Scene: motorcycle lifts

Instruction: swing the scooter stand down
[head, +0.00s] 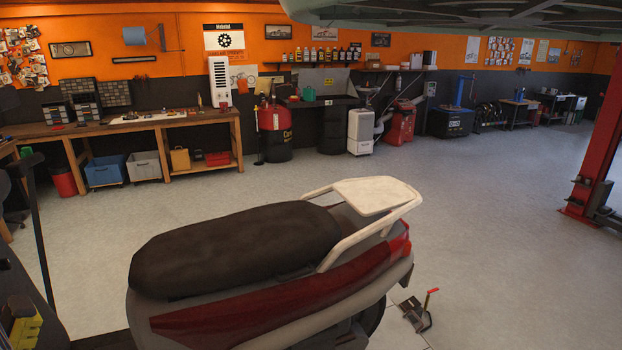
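The scooter (290,275) fills the lower middle of the head view, seen from above and the side. It has a dark seat (235,245), a dark red side panel (270,308) and a pale rear rack (375,196) at its right end. Its lower part runs out of the bottom of the picture, so its stand is not visible. A part of the rear wheel (375,316) shows under the tail. My gripper is not in this view.
A small metal device with a red-tipped lever (418,312) lies on the floor right of the scooter's tail. A red lift post (597,150) stands at the right. A workbench (130,128) runs along the back left. The floor between is clear.

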